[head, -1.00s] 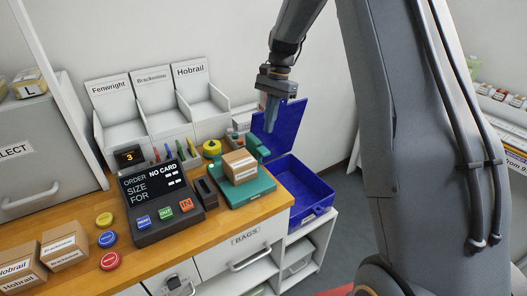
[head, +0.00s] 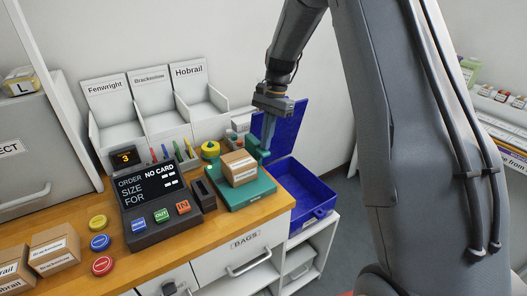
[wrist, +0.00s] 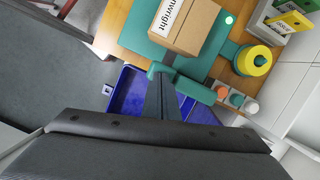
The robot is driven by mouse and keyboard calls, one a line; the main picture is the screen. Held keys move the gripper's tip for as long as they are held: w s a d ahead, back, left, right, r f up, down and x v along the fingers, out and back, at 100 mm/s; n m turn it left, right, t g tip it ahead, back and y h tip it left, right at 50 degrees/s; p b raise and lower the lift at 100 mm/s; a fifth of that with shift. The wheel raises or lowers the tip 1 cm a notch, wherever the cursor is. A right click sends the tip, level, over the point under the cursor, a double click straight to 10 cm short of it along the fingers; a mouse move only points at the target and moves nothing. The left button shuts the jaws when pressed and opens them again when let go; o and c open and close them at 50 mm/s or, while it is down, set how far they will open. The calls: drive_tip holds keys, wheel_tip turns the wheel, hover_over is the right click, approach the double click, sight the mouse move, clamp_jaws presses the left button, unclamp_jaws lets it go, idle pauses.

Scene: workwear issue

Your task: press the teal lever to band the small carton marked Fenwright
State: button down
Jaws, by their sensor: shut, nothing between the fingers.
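The small carton (head: 239,170) sits on the teal bander base (head: 262,189) near the counter's right end. In the wrist view the carton (wrist: 194,27) has a white label with "nwright" readable, the rest cut off. The teal lever (wrist: 198,92) is a rounded bar beside the carton, and it also shows at the back right of the base in the head view (head: 253,152). My gripper (head: 265,147) is shut and empty, pointing down at the lever. In the wrist view its fingertips (wrist: 163,77) overlap the lever's bar; I cannot tell whether they touch.
A blue open-lidded crate (head: 303,190) stands just right of the counter. A yellow tape roll (wrist: 254,60) is beside the base, and a green light (wrist: 229,19) glows on it. The order terminal (head: 155,200) reads "NO CARD". More cartons (head: 55,247) lie at left.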

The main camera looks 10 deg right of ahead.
drive_tip(key=x, duration=0.2)
drive_tip(key=b+x, duration=0.1)
drive_tip(key=shift+w+d+f, duration=0.15)
drive_tip(key=shift+d+f, duration=0.1)
drive_tip(key=shift+f, duration=0.1)
drive_tip(key=shift+d, duration=0.1)
drive_tip(key=shift+w+d+r, duration=0.3)
drive_tip(key=shift+w+d, duration=0.15)
drive_tip(key=shift+d, duration=0.1)
drive_tip(key=shift+w+d+r, duration=0.25)
drive_tip(key=shift+w+d, duration=0.2)
drive_tip(key=shift+d, duration=0.15)
drive_tip(key=b+v, duration=0.2)
drive_tip(key=v, duration=0.6)
drive_tip(key=shift+b, duration=0.3)
drive_tip(key=shift+f, duration=0.1)
